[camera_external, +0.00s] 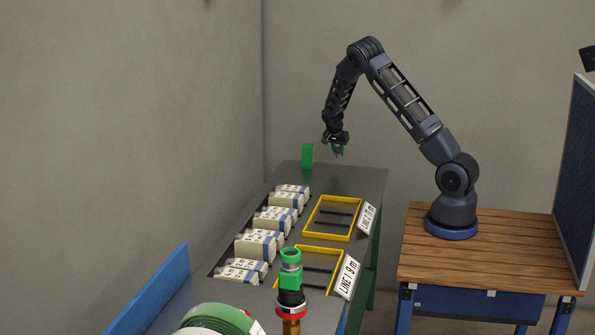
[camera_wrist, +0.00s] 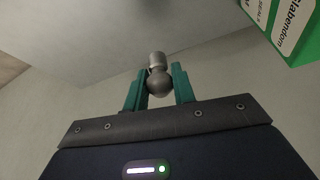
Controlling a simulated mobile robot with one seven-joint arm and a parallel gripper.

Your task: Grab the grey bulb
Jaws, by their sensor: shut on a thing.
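The grey bulb (camera_wrist: 158,80) is a small rounded metal-grey piece with a lighter cylindrical neck. In the wrist view it sits between the two teal fingers of my gripper (camera_wrist: 158,88), which is shut on it. In the external view my gripper (camera_external: 338,151) hangs above the far end of the dark bench, to the right of a green upright object. The bulb is too small to make out clearly there.
The dark bench (camera_external: 340,178) carries several white boxes (camera_external: 275,220) and two yellow frames (camera_external: 333,218). A green object (camera_external: 307,156) stands at its far end; a green and white box (camera_wrist: 295,30) shows in the wrist view. A green-topped fitting (camera_external: 290,270) stands in front.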

